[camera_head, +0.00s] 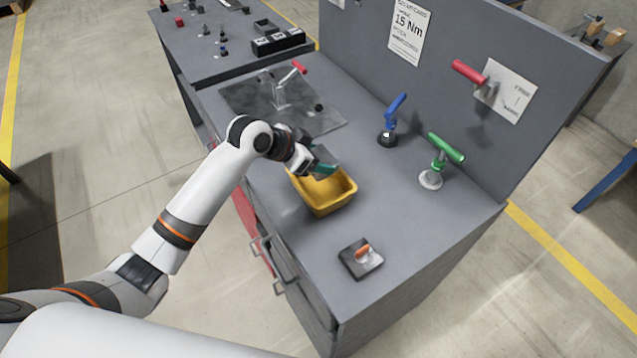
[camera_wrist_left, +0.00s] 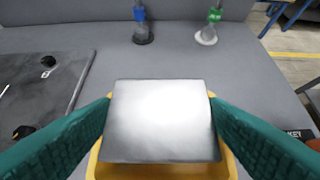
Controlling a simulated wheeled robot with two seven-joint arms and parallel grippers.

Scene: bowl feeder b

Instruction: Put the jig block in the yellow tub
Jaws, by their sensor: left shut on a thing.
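A grey, flat-faced jig block (camera_wrist_left: 160,120) sits between the teal fingers of my left gripper (camera_head: 322,168), which is shut on it. In the left wrist view, the left gripper (camera_wrist_left: 160,125) grips the block from both sides. The yellow tub (camera_head: 328,203) stands on the grey bench. Its rim also shows in the wrist view (camera_wrist_left: 231,165), partly hidden behind the block and the fingers. The gripper and block are over the tub's far part; their exact height above it is hard to tell. My right gripper is not in view.
A dark plate with an orange piece (camera_head: 361,258) lies on the near bench. Blue-handled (camera_head: 391,122) and green-handled (camera_head: 440,162) tools stand to the right. A red-handled tool (camera_head: 285,88) stands on a dark mat (camera_head: 248,97) behind. A grey back panel borders the bench.

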